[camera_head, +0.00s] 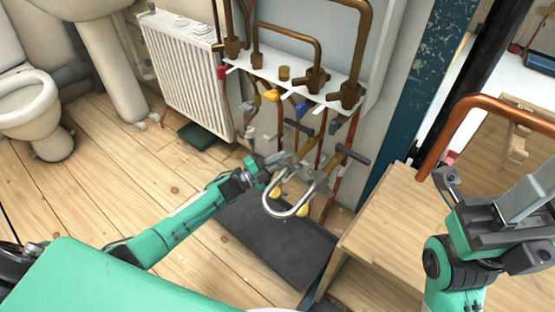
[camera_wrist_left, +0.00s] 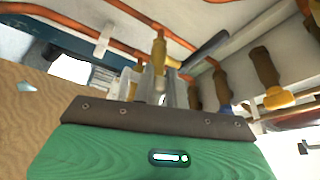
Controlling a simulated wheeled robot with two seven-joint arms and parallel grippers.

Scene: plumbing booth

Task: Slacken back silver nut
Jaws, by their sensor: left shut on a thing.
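A shiny silver U-shaped pipe (camera_head: 288,211) hangs low in front of the pipework, its bend towards me. Grey metal fittings show at its upper ends. My left gripper (camera_head: 283,164) reaches in from the left and is shut at these fittings, apparently on a silver nut, which the fingers mostly hide. In the left wrist view the fingers (camera_wrist_left: 154,87) stand close together beyond the green and brown gripper body, with a brass fitting behind them. I cannot make out the nut there. My right gripper (camera_head: 520,200) is at the right, its fingertips unclear.
Brass valves and copper pipes crowd the white bracket (camera_head: 290,80) above. T-handles (camera_head: 352,154) stick out just right of the left gripper. A dark mat (camera_head: 275,240) lies below. A wooden bench (camera_head: 395,225) and a large bent copper pipe (camera_head: 480,104) are at the right. A radiator (camera_head: 185,75) stands behind.

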